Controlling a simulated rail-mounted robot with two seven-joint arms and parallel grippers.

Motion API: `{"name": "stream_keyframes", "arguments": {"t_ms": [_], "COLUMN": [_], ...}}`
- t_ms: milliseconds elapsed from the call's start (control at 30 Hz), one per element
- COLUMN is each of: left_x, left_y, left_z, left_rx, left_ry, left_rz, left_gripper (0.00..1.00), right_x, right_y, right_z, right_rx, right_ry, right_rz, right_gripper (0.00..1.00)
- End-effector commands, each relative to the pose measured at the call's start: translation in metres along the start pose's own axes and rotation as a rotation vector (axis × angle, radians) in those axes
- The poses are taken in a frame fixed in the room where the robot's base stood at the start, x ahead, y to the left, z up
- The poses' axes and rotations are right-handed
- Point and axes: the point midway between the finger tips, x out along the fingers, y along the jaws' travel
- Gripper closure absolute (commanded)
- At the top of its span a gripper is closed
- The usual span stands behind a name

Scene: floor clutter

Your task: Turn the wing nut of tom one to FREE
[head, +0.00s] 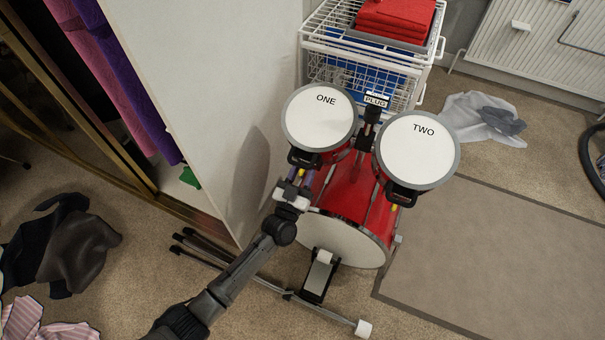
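Tom one (319,117), a white-headed drum marked ONE with a red shell, sits at the upper left of the drum set. My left gripper (298,177) is at the black bracket (304,159) on the near side of tom one. Small purple and yellow bits show at its fingertips, too small to name. I cannot make out the wing nut or a FREE mark. I cannot tell whether the fingers are open or shut. My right gripper is not in view.
Tom two (417,150) stands to the right, above the red bass drum (349,191) and its pedal (319,275). A white wire basket (330,47) is behind. A white panel (205,75) stands close on the left. Clothes (75,250) lie at lower left. The grey mat (500,255) is clear.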

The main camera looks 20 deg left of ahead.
Motion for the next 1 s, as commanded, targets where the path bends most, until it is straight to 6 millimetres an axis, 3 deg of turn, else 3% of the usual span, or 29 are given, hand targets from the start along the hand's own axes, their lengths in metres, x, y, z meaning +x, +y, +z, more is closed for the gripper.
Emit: {"name": "stream_keyframes", "arguments": {"t_ms": [267,667,1000], "left_x": [0.0005,0.0003,0.0006], "left_y": [0.0001,0.0001,0.0004], "left_z": [-0.0001,-0.0001,-0.0008], "left_rx": [0.000,0.000,-0.072], "left_ry": [0.000,0.000,0.000], "left_rz": [0.000,0.000,-0.002], "left_gripper": [0.63,1.00,1.00], "right_x": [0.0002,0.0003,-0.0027], "right_y": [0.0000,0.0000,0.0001], "right_z": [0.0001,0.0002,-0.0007], "right_rx": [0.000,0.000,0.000], "right_ry": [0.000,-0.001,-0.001], "right_rz": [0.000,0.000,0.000], "right_gripper": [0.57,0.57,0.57]}}
